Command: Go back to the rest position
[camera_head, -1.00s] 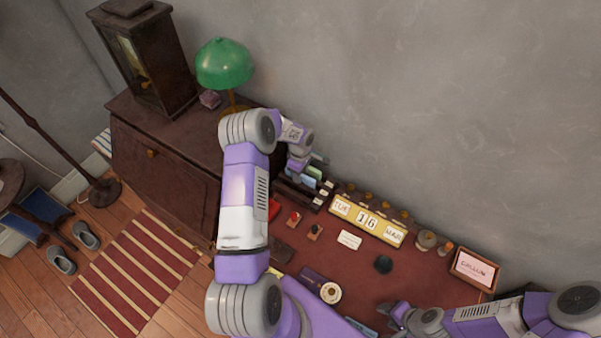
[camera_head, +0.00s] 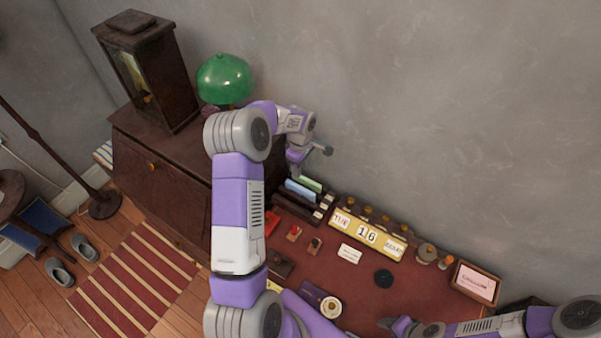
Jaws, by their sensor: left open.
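My left arm reaches up from the bottom of the view and bends over at the top. Its gripper (camera_head: 308,160) hangs above the card holder, near the grey wall. It is open, and I see nothing between its fingers. My right gripper (camera_head: 396,325) is low in the view over the front part of the red desk top (camera_head: 345,283), partly cut off by the bottom edge. Its fingers are too small to tell whether they are open or shut.
A card holder (camera_head: 300,196) and a yellow block calendar (camera_head: 368,236) stand along the wall. A framed sign (camera_head: 475,284) is at the right. A green lamp (camera_head: 225,78) and a dark clock case (camera_head: 150,75) stand left of my left arm. Free air lies above the desk.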

